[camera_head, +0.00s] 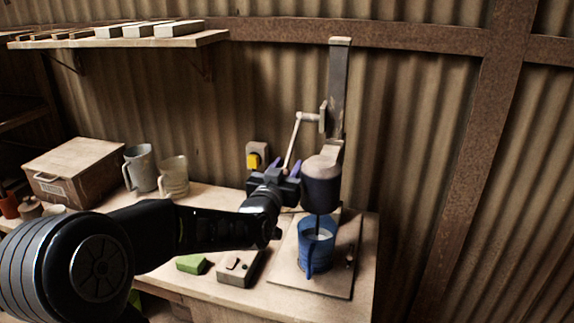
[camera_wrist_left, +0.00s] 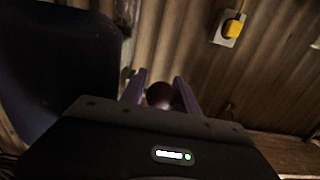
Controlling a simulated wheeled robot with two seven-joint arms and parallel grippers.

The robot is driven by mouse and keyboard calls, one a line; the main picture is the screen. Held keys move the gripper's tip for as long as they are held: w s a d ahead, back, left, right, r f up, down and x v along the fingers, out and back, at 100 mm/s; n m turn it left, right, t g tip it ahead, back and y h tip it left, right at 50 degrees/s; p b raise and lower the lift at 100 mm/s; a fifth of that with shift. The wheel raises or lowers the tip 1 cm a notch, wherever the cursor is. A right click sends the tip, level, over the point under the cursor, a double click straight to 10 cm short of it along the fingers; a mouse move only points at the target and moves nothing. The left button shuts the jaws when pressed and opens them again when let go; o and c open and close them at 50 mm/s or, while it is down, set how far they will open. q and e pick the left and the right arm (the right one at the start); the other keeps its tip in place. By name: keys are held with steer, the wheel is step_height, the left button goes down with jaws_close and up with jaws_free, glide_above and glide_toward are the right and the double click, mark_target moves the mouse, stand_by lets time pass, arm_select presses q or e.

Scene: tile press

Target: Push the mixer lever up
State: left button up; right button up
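The mixer stands at the right of the bench, with a tall grey post (camera_head: 338,85) and a dark round mixer head (camera_head: 321,185). Its pale lever (camera_head: 297,137) runs from a pivot on the post, then slants down to the left. The lever's lower end is hidden at my left gripper (camera_head: 280,168). In the left wrist view, a dark red round knob (camera_wrist_left: 160,95) shows between the purple fingers of my left gripper (camera_wrist_left: 161,85). The fingers stand apart at either side of it; I cannot tell whether they touch it. My right gripper is out of view.
A blue mug (camera_head: 316,250) stands under the mixer head on a base board (camera_head: 342,277), with the shaft reaching into it. A yellow switch (camera_head: 254,160) is on the wall behind. A green block (camera_head: 190,264), pale mugs (camera_head: 174,177) and a box (camera_head: 75,172) are on the bench.

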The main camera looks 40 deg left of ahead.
arm_select(q)
jaws_close()
stand_by(0.4)
stand_by(1.1)
